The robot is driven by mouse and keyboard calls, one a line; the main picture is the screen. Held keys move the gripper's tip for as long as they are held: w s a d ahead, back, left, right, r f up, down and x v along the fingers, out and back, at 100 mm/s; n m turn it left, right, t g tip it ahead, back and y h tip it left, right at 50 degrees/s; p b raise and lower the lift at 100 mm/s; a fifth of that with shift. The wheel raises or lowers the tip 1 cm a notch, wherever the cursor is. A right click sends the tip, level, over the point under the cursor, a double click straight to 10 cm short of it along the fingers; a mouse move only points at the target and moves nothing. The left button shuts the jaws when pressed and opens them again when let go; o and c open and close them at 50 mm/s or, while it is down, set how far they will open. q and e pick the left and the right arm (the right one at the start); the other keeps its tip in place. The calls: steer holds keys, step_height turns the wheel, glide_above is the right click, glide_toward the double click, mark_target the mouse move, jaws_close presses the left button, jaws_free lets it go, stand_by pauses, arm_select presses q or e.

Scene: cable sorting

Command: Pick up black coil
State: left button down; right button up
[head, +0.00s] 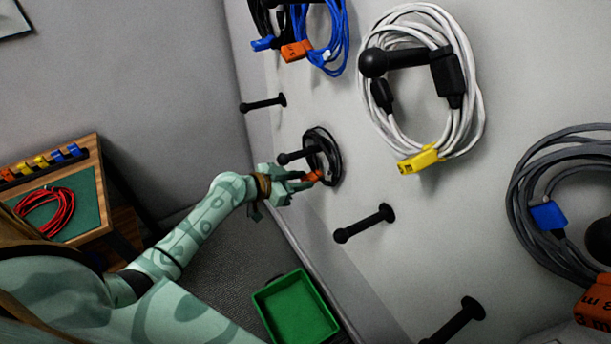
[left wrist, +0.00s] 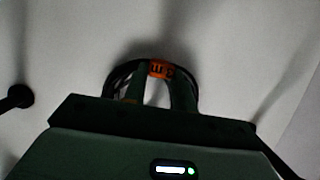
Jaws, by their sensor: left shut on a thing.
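The black coil (head: 333,152) hangs on a black peg (head: 298,156) on the pale wall panel in the head view. It has an orange tag (head: 313,176) at its lower left. My left gripper (head: 308,179) is at that tag and shut on the coil there. In the left wrist view the coil (left wrist: 118,76) arcs around my fingers (left wrist: 160,92), with its orange tag (left wrist: 160,69) between the fingertips. The part of the coil behind my gripper is hidden. My right gripper is in neither view.
A white coil (head: 471,110) hangs to the right, a grey coil (head: 523,190) farther right, and a blue coil (head: 341,40) above. Bare pegs (head: 364,223) stick out nearby. A green bin (head: 297,308) stands below. A red cable (head: 62,207) lies on the table at left.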

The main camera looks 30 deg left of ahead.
arm_select(q)
steer(key=r+v, duration=0.1)
steer(key=v, duration=1.4)
steer(key=shift+w+d+r+p, duration=0.2)
steer(key=shift+d+r+p, duration=0.1)
steer(key=shift+p, duration=0.1)
